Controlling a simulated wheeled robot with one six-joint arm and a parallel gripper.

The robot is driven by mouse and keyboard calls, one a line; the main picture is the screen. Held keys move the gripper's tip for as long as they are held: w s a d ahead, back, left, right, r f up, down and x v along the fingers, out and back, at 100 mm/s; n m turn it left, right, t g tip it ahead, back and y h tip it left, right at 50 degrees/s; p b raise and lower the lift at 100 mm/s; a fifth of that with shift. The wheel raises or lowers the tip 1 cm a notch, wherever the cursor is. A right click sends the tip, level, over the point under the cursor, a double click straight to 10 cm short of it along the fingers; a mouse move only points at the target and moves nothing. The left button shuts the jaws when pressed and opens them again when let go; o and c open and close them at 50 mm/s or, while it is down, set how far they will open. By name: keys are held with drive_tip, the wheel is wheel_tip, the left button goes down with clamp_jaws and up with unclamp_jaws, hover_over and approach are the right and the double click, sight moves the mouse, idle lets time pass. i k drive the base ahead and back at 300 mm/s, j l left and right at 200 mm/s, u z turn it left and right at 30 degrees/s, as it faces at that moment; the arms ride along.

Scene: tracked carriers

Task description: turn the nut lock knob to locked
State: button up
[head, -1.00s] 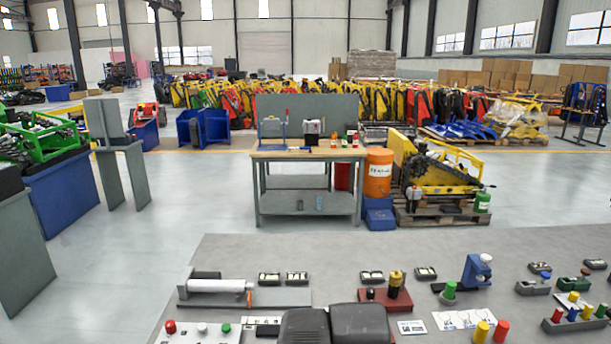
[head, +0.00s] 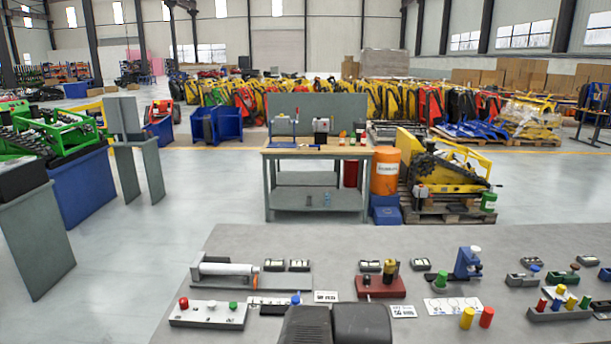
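I cannot tell for sure which part is the nut lock knob. On the grey bench top (head: 345,246) in front of me are several small fixtures with knobs. A white panel (head: 208,315) at the front left carries a red knob (head: 183,303), a pale one and a green one (head: 233,306). A small blue knob (head: 295,299) stands to the right of that panel. A grey clamp fixture holding a white cylinder (head: 227,269) lies behind it. Two dark rounded blocks at the bottom middle look like part of my arm and hide some bench. My gripper's fingers do not show.
A dark red base (head: 381,287) with a yellow post, a blue fixture (head: 467,264), and yellow and red cylinders (head: 486,317) stand to the right. A worktable (head: 317,155) stands beyond the bench. Open floor lies left of the bench.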

sight(367, 277)
drive_tip(key=i+l+u, duration=0.2)
drive_tip(key=i, duration=0.25)
drive_tip(key=i+l+u, duration=0.2)
drive_tip(key=i, duration=0.25)
